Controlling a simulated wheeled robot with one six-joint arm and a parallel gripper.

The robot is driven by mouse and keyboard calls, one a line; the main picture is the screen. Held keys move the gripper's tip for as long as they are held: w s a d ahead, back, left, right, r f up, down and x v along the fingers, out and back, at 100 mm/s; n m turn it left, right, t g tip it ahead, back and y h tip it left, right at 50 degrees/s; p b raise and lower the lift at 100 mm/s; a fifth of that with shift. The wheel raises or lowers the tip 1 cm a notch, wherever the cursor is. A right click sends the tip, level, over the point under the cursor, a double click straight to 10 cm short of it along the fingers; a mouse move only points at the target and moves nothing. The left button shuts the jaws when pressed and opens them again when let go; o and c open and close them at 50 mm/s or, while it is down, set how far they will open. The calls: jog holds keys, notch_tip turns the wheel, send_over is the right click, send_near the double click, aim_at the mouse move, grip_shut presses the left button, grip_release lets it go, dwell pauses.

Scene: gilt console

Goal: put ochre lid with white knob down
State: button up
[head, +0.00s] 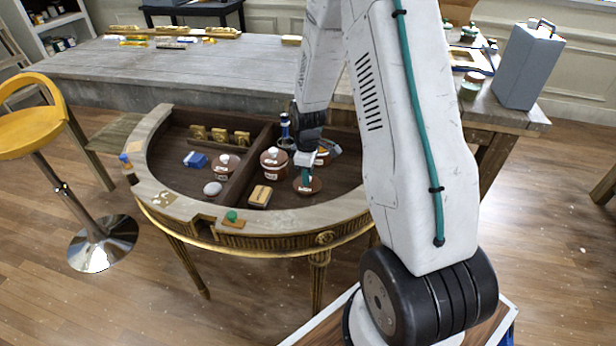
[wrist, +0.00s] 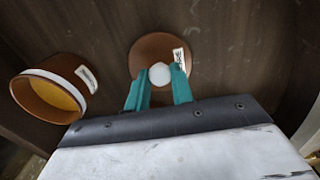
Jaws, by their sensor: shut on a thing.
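The ochre-brown lid (wrist: 152,45) with a round white knob and a white label sits between my fingertips in the wrist view. My gripper (wrist: 160,76) is shut on the knob, its teal fingers on either side. In the head view, my gripper (head: 306,179) points down over the right compartment of the half-round console, with the lid (head: 309,188) at or just above its dark floor. I cannot tell whether the lid touches the floor. An open brown pot (wrist: 52,92) with a white band and ochre inside stands apart from the lid at left in the wrist view.
The gilt console's pale rim (head: 278,229) surrounds the compartments, with a divider (head: 244,172) left of the lid. A lidded brown jar (head: 273,165) and a tan block (head: 260,196) stand left of the lid. Dark floor is clear around the lid in the wrist view.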

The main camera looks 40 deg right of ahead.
jog(key=shift+f, duration=0.55)
jog(key=shift+f, duration=0.15)
jog(key=o, duration=1)
jog(key=shift+c, duration=0.2)
jog(key=s+a+r+m, duration=0.1)
jog(key=s+a+r, duration=0.15)
jog(key=r, duration=0.85)
jog(key=s+a+r+m, duration=0.1)
jog(key=s+a+r, duration=0.15)
jog(key=r, duration=0.75)
jog(key=s+a+r+m, duration=0.2)
jog(key=s+a+r, duration=0.1)
jog(key=s, duration=0.4)
jog(key=s+a+r+m, duration=0.1)
jog(key=s+a+r, duration=0.3)
jog(key=s, duration=0.4)
jog(key=s+a+r+m+t, duration=0.1)
jog(key=s+a+r+m, duration=0.1)
jog(key=s+a+r, duration=0.2)
jog(key=shift+s+a+m, duration=0.3)
jog(key=shift+s, duration=1.35)
